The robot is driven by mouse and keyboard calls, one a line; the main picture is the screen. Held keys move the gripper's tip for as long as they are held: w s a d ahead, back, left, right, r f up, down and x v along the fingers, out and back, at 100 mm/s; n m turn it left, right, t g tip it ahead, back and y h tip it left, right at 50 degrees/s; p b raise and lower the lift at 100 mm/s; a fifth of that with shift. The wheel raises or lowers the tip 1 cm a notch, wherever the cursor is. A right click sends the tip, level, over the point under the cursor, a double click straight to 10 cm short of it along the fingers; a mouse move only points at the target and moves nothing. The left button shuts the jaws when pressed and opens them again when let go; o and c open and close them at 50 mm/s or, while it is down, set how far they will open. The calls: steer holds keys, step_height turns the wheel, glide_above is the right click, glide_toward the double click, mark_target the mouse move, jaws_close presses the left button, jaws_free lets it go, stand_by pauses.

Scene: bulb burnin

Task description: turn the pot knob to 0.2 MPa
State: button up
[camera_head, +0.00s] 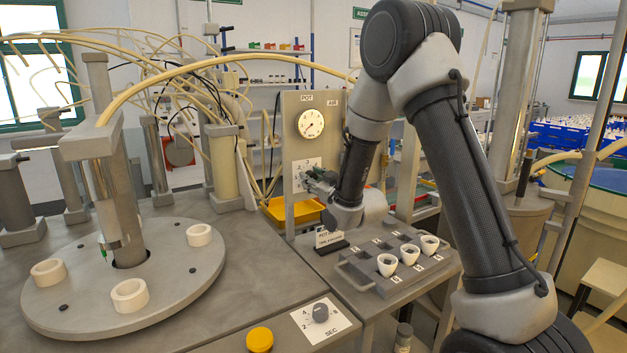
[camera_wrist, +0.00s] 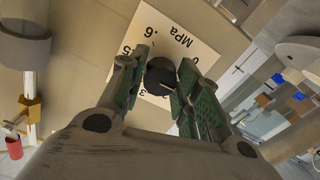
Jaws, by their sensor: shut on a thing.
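The pot knob (camera_wrist: 160,77) is dark and round, on a white dial plate (camera_wrist: 180,38) that appears upside down in the wrist view. The plate reads MPa with numbers around the knob, some hidden by the fingers. My gripper (camera_wrist: 161,72) has its green-padded fingers on both sides of the knob and is shut on it. A pale mark shows on the knob, but which number it points to is unclear. In the head view, my gripper (camera_head: 316,178) reaches the plate (camera_head: 300,164) on the upright POT panel (camera_head: 288,130) and hides the knob.
A round gauge (camera_head: 310,123) sits above the plate; its reading is too small to tell. A grey tray (camera_head: 385,285) with white cups stands below my arm. A yellow bin (camera_head: 292,212) lies behind the panel. A SEC knob (camera_head: 320,312) and a yellow button (camera_head: 260,340) are in front.

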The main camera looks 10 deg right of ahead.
steer(key=m, duration=0.9)
steer(key=shift+f, duration=0.1)
steer(key=shift+m, duration=0.3)
stand_by(0.4)
steer(key=o, duration=1)
steer(key=shift+o, duration=0.2)
steer(key=v, duration=0.7)
steer(key=shift+s, duration=0.25)
